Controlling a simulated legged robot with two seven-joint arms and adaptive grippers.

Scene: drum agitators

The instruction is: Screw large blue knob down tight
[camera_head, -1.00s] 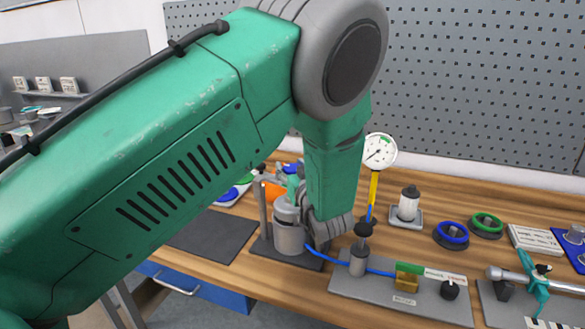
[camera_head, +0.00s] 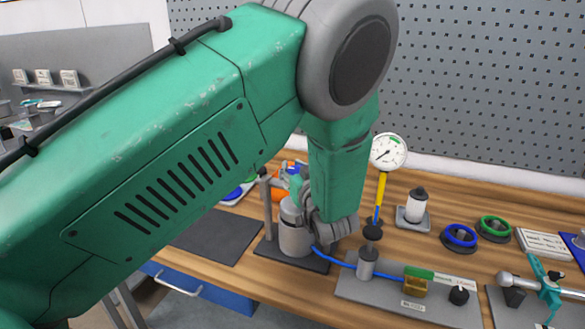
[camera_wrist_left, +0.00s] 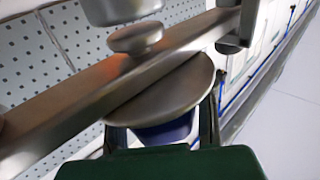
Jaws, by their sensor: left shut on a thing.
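The large blue knob (camera_wrist_left: 168,132) shows in the left wrist view, partly hidden, under a metal disc (camera_wrist_left: 180,92) and a metal bar (camera_wrist_left: 85,92). My left gripper (camera_wrist_left: 163,122) has a finger on each side of the blue knob and is shut on it. In the head view my left gripper (camera_head: 326,228) is at the right side of the grey metal drum (camera_head: 294,238). My own arm and hand hide the knob there. My right gripper is in neither current view.
A dial gauge (camera_head: 388,152) stands behind the gripper. A grey plate (camera_head: 350,288) carries a fitting with a blue hose (camera_head: 335,258) running to the drum. Blue (camera_head: 459,237) and green (camera_head: 495,228) rings lie to the right. A dark mat (camera_head: 215,238) lies left.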

